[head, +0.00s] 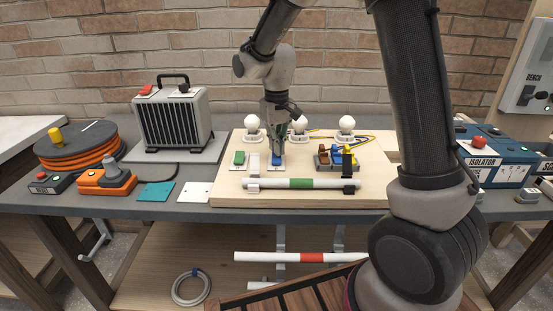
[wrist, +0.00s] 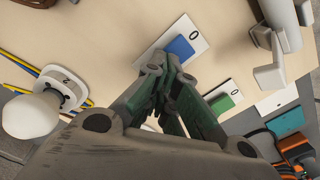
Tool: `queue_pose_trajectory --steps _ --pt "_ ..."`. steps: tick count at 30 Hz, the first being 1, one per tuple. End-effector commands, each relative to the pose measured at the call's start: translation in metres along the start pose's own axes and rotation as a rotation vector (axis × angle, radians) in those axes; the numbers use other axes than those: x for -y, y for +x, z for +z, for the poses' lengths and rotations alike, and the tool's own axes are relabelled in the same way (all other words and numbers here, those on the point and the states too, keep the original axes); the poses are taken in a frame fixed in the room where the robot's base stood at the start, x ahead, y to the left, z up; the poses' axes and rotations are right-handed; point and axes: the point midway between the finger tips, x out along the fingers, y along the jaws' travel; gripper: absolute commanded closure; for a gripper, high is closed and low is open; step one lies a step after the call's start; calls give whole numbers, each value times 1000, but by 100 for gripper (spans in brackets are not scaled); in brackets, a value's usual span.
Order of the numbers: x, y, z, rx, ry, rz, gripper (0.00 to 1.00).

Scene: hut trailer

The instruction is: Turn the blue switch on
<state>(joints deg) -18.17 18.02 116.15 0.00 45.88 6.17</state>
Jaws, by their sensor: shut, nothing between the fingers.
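The blue switch (head: 277,159) is a blue rocker on a white plate, set on the pale wooden board on the bench. In the wrist view the blue rocker (wrist: 181,48) shows with a "0" printed on its plate. My gripper (head: 276,147) points down at the rear end of the blue switch. Its dark green fingers are together and empty, with their tips (wrist: 166,68) close beside the blue rocker. I cannot tell whether they touch it. The green switch (head: 239,157) sits to the left, and it also shows in the wrist view (wrist: 222,102).
White bulbs (head: 346,124) stand in a row behind the switches. A white tube with a green band (head: 302,183) lies across brackets in front. Multicoloured levers (head: 336,157) stand to the right. A grey heater (head: 172,119) and orange cable reel (head: 76,143) are at left.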

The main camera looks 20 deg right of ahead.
Motion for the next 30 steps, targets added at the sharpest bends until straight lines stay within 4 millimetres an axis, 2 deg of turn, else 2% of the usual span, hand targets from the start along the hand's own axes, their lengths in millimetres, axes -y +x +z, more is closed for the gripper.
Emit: queue_pose_trajectory --steps 17,30 --pt "0 5 0 -1 0 0 100" --pt "0 -31 -1 -3 0 0 100"
